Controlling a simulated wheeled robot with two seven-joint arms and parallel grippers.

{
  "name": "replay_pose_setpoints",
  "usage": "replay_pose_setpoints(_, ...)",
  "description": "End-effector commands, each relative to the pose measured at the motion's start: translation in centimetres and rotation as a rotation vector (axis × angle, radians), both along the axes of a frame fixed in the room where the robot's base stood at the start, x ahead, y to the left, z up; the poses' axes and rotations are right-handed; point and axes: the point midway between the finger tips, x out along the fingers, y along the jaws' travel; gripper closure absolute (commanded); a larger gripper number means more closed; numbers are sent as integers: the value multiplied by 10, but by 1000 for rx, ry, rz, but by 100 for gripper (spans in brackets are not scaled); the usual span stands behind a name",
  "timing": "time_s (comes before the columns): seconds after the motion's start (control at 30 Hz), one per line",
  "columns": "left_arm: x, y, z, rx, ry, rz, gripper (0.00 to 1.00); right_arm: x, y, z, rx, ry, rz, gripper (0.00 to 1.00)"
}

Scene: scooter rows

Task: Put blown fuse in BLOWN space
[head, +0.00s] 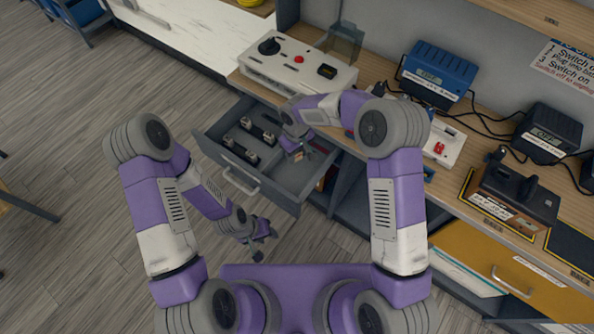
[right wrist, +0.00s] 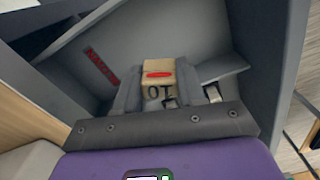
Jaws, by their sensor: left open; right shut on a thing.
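My right gripper (head: 298,152) is over the right part of an open grey drawer (head: 268,186). In the right wrist view, it (right wrist: 158,98) is shut on a tan fuse (right wrist: 158,74) with a red mark and dark digits. A red label (right wrist: 102,68) is on the grey drawer surface just left of the fuse; its lettering is too small to read surely. Whether the fuse touches the drawer floor I cannot tell. Several dark fuses or holders (head: 246,123) are in the left part of the drawer. My left gripper (head: 262,236) is open and empty, below the drawer front.
A white tester box (head: 298,62) with a red button stands on the wooden counter above the drawer. A blue charger (head: 438,72), a black charger (head: 548,132) and a black dock (head: 515,190) stand farther right with cables.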

Motion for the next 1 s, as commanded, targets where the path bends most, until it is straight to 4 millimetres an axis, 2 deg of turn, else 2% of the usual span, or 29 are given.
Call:
replay_pose_setpoints(0.2,0,0,-13,0,0,0,57,-1,0,-44,-1,3,-1,100)
replay_pose_setpoints(0.37,0,0,-16,0,0,0,57,0,-1,-59,-1,1,-3,100)
replay_pose_setpoints(0.57,0,0,-24,0,0,0,57,-1,-1,-87,-1,3,-3,100)
replay_pose_setpoints(0.97,0,0,-27,0,0,0,57,0,-1,-94,0,0,-3,100)
replay_pose_setpoints(1.0,0,0,-28,0,0,0,57,0,-1,-94,0,0,-3,59)
